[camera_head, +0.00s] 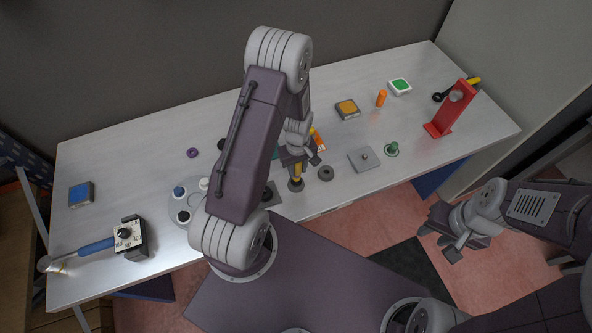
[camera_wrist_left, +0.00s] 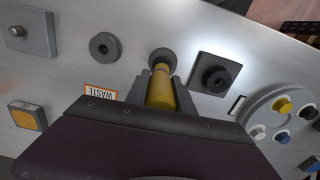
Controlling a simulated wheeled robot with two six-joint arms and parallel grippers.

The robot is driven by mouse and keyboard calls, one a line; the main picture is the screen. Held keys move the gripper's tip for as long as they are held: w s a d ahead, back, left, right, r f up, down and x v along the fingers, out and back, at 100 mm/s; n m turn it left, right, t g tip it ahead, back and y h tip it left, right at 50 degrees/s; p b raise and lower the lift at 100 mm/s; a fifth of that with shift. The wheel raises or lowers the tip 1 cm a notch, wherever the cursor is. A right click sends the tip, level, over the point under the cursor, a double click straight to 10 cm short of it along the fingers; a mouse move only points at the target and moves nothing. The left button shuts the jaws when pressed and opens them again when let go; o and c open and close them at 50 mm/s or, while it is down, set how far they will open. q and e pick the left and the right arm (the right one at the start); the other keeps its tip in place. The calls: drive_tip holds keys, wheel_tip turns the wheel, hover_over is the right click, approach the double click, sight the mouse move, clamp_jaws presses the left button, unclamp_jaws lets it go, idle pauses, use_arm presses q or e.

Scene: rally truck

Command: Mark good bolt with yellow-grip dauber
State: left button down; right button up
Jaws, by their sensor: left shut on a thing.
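My left gripper (camera_head: 297,170) is shut on the yellow-grip dauber (camera_head: 297,172), which also shows between the fingers in the left wrist view (camera_wrist_left: 161,88). The dauber's far end meets a dark round cup (camera_wrist_left: 162,57); I cannot tell whether its tip is inside. A grey square plate (camera_head: 355,163) carries a small upright bolt (camera_head: 364,156); in the left wrist view the bolt (camera_wrist_left: 16,31) is at the upper left. No mark shows which bolt is good. My right gripper (camera_head: 455,243) hangs off the table's front edge, holding nothing visible; its jaw gap is unclear.
A dark ring (camera_head: 325,173) and a black square block (camera_wrist_left: 225,68) flank the cup. A grey disc (camera_wrist_left: 262,108) holds several coloured pots. A WASTE label (camera_wrist_left: 100,91), orange-topped block (camera_head: 347,108), green-topped block (camera_head: 399,87) and red stand (camera_head: 447,118) are around. The back centre is clear.

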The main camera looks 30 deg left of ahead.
use_arm(q)
drive_tip(key=shift+s, duration=0.1)
drive_tip(key=shift+s, duration=0.65)
drive_tip(key=shift+w, duration=0.85)
drive_tip(key=shift+s, duration=0.1)
drive_tip(key=shift+s, duration=0.85)
drive_tip(key=shift+r, duration=0.1)
drive_tip(key=shift+r+p, duration=0.6)
drive_tip(key=shift+p, duration=0.15)
